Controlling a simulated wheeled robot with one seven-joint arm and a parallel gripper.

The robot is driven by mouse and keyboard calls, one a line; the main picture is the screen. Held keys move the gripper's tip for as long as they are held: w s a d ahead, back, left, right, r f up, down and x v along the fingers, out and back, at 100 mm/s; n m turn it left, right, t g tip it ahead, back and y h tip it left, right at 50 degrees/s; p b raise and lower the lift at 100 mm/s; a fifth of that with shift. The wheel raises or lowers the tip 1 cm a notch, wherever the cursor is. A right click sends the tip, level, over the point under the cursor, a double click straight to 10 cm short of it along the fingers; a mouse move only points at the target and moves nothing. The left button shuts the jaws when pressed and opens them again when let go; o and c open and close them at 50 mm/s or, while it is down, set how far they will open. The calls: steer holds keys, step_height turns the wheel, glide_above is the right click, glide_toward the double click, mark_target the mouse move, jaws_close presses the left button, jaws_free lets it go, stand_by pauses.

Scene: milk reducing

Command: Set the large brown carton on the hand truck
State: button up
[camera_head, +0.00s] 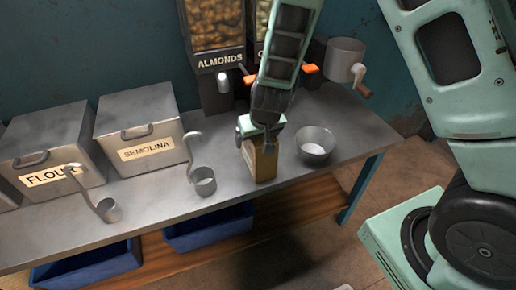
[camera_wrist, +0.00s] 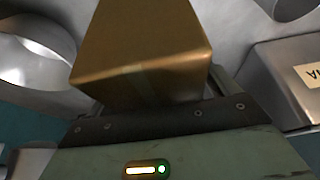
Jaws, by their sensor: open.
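The brown carton (camera_head: 264,164) stands upright on the metal table, between the semolina bin and a metal bowl. In the wrist view the carton (camera_wrist: 145,55) sits large and close, directly in front of my gripper's palm. My gripper (camera_head: 258,138) is open and is right at the carton's top. The fingers are mostly hidden, so I cannot tell whether they touch its sides. I do not see a hand truck in either view.
The metal bowl (camera_head: 315,145) is close to the carton's right. A ladle (camera_head: 203,181) and the semolina bin (camera_head: 142,128) are to the left. The almond dispenser (camera_head: 215,50) and a hand-cranked metal pot (camera_head: 345,60) are behind. Blue crates (camera_head: 208,230) are under the table (camera_head: 232,202).

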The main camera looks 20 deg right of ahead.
steer(key=shift+f, duration=0.2)
stand_by(0.3)
steer(key=c, duration=1.5)
steer(key=shift+r, duration=0.15)
